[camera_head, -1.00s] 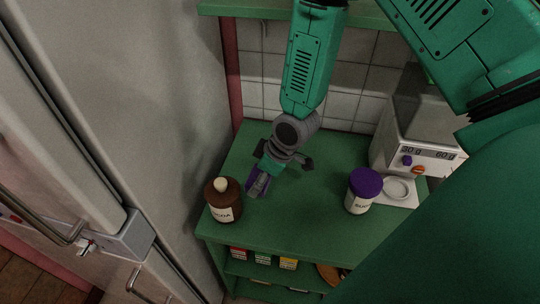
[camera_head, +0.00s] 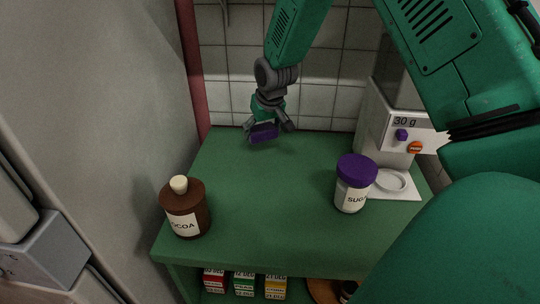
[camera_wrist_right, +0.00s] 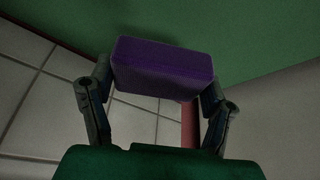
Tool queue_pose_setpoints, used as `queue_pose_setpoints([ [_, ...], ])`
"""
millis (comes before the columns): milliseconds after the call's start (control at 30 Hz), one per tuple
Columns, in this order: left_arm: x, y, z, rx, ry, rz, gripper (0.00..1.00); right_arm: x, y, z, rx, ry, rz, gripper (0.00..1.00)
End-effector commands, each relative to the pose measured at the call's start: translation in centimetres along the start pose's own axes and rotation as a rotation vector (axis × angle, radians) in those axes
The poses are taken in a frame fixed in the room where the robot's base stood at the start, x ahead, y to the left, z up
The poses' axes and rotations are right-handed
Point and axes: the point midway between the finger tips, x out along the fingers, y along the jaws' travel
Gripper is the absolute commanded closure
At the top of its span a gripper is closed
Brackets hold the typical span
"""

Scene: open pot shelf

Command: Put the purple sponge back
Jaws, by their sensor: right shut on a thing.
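The purple sponge (camera_head: 263,133) is in my right gripper (camera_head: 268,125), near the back of the green shelf top (camera_head: 245,205). The right wrist view shows the sponge (camera_wrist_right: 162,68) between the two fingers of my right gripper (camera_wrist_right: 158,85), which is shut on it. In the head view the sponge is partly covered by the fingers. I cannot tell whether it touches the surface below. My left gripper is not in view.
A brown cocoa jar (camera_head: 184,208) stands at the front left of the shelf top. A sugar jar with purple lid (camera_head: 355,183) stands at the right, before a white dispenser (camera_head: 398,130). Small boxes (camera_head: 244,284) sit on the lower shelf. The middle of the top is clear.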

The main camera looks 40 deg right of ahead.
Motion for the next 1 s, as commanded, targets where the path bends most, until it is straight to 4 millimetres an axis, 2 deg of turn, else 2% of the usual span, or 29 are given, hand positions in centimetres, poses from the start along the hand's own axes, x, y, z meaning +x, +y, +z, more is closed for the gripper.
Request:
queue_pose_setpoints([
  [33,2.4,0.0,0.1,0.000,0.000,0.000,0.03,0.8,0.7,-0.7,0.057,0.009,0.028,0.59],
  [100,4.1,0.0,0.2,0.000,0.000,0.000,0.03,0.7,1.6,-1.8,0.143,0.009,0.064,0.59],
  [300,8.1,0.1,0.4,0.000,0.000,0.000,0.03,-0.4,3.6,-4.1,0.349,0.007,0.146,0.59],
  [400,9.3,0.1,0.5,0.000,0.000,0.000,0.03,-1.1,4.1,-4.8,0.418,0.004,0.174,0.59],
  [533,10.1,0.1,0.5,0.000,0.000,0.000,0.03,-1.8,4.5,-5.2,0.468,0.001,0.195,0.59],
  [633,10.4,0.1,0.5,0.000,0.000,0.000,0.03,-1.5,4.6,-5.1,0.486,-0.002,0.201,0.59],
  [900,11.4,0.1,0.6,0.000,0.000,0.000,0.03,2.3,4.6,-3.5,0.487,-0.004,0.202,0.59],
  [1000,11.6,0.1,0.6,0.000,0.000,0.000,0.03,3.1,4.6,-3.2,0.487,-0.004,0.202,0.59],
])
